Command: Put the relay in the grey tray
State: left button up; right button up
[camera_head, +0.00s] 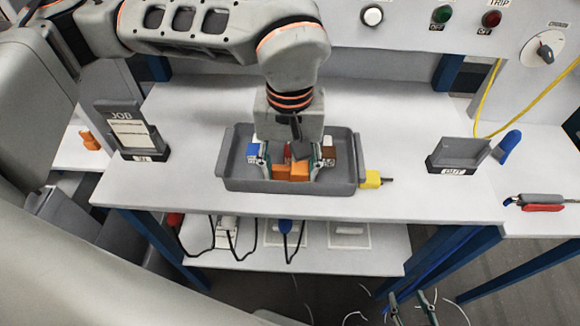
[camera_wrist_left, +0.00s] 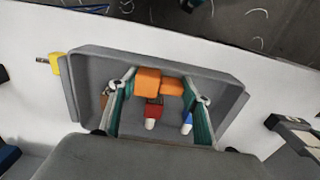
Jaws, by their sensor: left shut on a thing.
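The grey tray (camera_head: 238,180) stands on the white table, and its rim shows in the left wrist view (camera_wrist_left: 210,62). My left gripper (camera_head: 291,170) points down into the tray, shut on an orange block (camera_head: 291,173), which may be the relay. In the left wrist view the orange block (camera_wrist_left: 150,80) spans between the fingertips. I cannot tell whether it touches the tray floor. My right gripper (camera_head: 413,308) is at the bottom edge of the head view, apart from the table, with its fingers apart and nothing visible between them.
A blue-and-white part (camera_head: 252,152), a brown-and-white part (camera_head: 328,150) and a red-and-white part (camera_wrist_left: 153,112) lie in the tray. A yellow part (camera_head: 372,179) is by its right side. A JOB card holder (camera_head: 130,132) stands left, an OUT holder (camera_head: 458,155) right.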

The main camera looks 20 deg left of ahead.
aim_at(290, 170)
pick_arm(q)
jog(key=shift+f, duration=0.2)
jog(key=o, duration=1.2)
jog(key=shift+r, duration=0.1)
notch_tip(290, 170, up, 12)
jog(key=shift+r+p, duration=0.1)
jog(key=shift+p, duration=0.5)
jog(key=shift+s, duration=0.1)
